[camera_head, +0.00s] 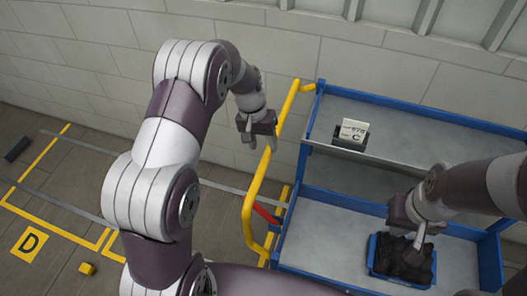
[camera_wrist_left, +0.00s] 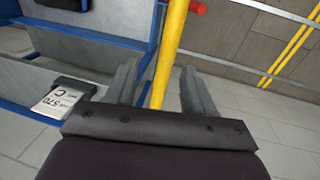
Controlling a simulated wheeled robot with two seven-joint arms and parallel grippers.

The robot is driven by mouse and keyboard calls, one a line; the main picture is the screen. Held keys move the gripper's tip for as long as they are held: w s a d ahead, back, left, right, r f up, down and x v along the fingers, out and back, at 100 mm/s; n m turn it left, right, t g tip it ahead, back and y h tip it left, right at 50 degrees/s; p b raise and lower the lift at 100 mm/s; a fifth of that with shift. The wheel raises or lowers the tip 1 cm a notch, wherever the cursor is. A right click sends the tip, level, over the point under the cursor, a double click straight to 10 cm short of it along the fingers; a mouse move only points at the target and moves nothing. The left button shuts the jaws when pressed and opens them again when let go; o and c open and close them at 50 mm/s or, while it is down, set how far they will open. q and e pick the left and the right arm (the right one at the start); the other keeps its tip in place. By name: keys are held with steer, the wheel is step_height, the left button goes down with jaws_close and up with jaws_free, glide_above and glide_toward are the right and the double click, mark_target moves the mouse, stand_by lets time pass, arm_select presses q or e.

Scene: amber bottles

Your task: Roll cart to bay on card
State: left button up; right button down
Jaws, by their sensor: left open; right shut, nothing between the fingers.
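The blue-framed cart (camera_head: 312,215) has grey shelves and a yellow push handle (camera_head: 252,200) on its left end. A white card (camera_head: 353,130) reading "570" and "C" stands in a black holder on the upper shelf; it also shows in the left wrist view (camera_wrist_left: 56,102). My left gripper (camera_head: 257,141) is open beside the upper part of the handle. In the left wrist view the handle (camera_wrist_left: 170,45) runs between the fingers (camera_wrist_left: 159,72); I cannot tell if it lies within their reach. My right gripper (camera_head: 414,240) is shut and empty over the lower shelf.
A blue bin (camera_head: 395,278) with dark contents sits on the lower shelf under my right gripper. Yellow floor lines mark a bay with a "D" sign (camera_head: 29,243) at the left. A small yellow block (camera_head: 87,268) and a dark block (camera_head: 16,149) lie on the floor. A wall stands behind.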

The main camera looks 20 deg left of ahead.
mark_target(263, 160)
arm_select(q)
steer(key=shift+s+d+f+p, duration=0.15)
steer(key=shift+f+p, duration=0.05)
steer(key=shift+f, duration=0.3)
steer(key=shift+s+d+f+p, duration=0.1)
steer(key=shift+d+f+p, duration=0.05)
steer(key=shift+f, duration=0.35)
steer(key=f, duration=0.2)
steer(key=a+f+p, duration=0.1)
steer(key=w+f, duration=0.1)
steer(key=f, duration=0.1)
steer(key=shift+a+f, duration=0.2)
steer(key=shift+f, duration=0.1)
steer(key=shift+d+f, duration=0.15)
steer(key=shift+f, duration=0.15)
steer(key=shift+d+f, duration=0.1)
steer(key=shift+d, duration=0.2)
steer(key=shift+s+d, duration=0.15)
steer(key=shift+d, duration=0.05)
steer(key=shift+a, duration=0.3)
steer(key=c, duration=0.8)
jaws_close()
arm_select(e)
steer(key=r, duration=0.1)
steer(key=a+r, duration=0.1)
steer(key=shift+w+a+r, duration=0.25)
steer(key=shift+a+r, duration=0.05)
steer(key=shift+r, duration=0.1)
